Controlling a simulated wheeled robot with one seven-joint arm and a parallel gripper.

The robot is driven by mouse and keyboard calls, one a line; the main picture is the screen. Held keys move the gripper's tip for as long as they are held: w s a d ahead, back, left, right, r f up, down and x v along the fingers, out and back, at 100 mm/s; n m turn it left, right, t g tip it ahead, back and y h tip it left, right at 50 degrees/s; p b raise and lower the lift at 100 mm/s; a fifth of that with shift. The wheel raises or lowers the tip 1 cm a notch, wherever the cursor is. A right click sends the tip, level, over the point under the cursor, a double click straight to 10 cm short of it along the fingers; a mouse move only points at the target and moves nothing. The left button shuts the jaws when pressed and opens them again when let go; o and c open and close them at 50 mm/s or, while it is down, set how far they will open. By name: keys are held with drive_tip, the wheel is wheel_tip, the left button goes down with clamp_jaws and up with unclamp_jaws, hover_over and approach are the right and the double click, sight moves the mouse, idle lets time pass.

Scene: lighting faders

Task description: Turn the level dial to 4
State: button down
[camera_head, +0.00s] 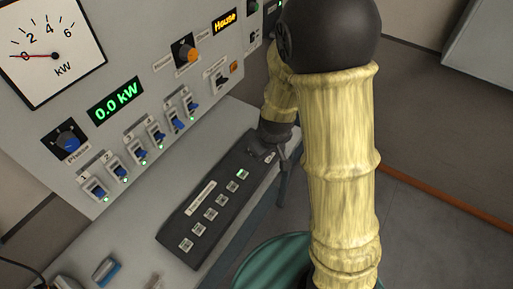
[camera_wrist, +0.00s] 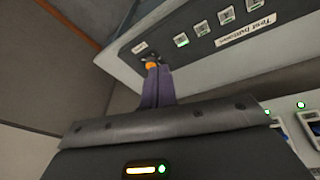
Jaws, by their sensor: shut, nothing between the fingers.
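My gripper shows in the wrist view (camera_wrist: 154,66) as two dark purple fingers, shut with nothing between them. Their tips are at a small dark knob (camera_wrist: 152,57) at the end of the button console (camera_wrist: 225,56). An orange patch shows right at the tips. A small label sits beside the knob, too small to read, so I cannot tell for sure that this is the level dial. The knob's pointer and scale are hidden or too small. In the head view my gripper (camera_head: 283,182) is at the console's far end, partly behind my arm. Whether the fingers touch the knob is unclear.
The console (camera_head: 192,262) carries a row of square buttons, one lit green. Behind it stands a grey panel (camera_head: 135,75) with a kW meter (camera_head: 52,50) near zero, a blue dial (camera_head: 68,140), an orange dial (camera_head: 185,52) and several blue switches. A green round object (camera_head: 275,262) stands below.

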drive_tip(key=s+d+r+m+b, duration=0.2)
drive_tip(key=s+d+r+m, duration=0.3)
drive_tip(key=s, duration=0.5)
drive_tip(key=shift+s+d+r+m+g, duration=0.25)
drive_tip(key=shift+d+m+g, duration=0.2)
drive_tip(key=shift+d, duration=0.8)
drive_tip(key=shift+w, duration=0.1)
